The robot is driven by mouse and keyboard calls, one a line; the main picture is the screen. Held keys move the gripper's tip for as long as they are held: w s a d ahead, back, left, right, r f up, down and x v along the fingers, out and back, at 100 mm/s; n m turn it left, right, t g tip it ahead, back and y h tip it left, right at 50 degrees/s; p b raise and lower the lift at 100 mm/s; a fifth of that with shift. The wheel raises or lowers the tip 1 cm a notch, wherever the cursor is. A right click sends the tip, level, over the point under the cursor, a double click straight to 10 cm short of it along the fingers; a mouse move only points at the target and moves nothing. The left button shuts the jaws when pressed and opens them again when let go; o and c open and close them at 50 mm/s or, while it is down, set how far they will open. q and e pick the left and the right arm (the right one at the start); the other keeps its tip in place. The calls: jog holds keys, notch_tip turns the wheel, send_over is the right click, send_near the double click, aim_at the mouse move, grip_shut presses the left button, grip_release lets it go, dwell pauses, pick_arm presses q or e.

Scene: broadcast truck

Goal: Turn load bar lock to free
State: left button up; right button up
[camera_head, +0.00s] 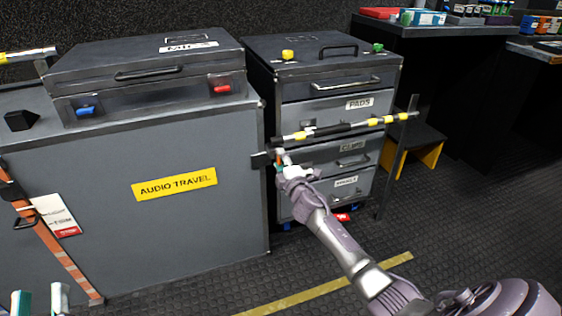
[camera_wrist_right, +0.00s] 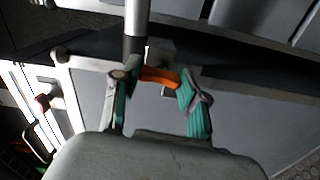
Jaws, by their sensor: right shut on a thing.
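The load bar (camera_head: 345,127), with black and yellow bands, runs across the front of the drawer cabinet from the grey case's corner to a dark upright post. Its orange lock lever (camera_wrist_right: 158,77) lies crosswise at the bar's end in the right wrist view. My right gripper (camera_head: 283,163) is at that end of the bar. Its teal-padded fingers are shut on the lever, one at each side, in the wrist view. In the head view the gripper mostly hides the lever. My left gripper (camera_head: 40,298) is at the bottom left edge, its fingers apart with nothing between them.
The large grey case (camera_head: 110,230) labelled AUDIO TRAVEL stands left of the right gripper. The drawer cabinet (camera_head: 335,90) is behind the bar. An orange strap (camera_head: 55,245) crosses the case's left side. Open dark floor (camera_head: 440,220) lies at right.

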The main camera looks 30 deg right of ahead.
jog(key=shift+f, duration=0.1)
dwell(0.3)
jog(key=o, duration=1.1)
jog(key=shift+o, duration=0.2)
jog(key=v, duration=1.2)
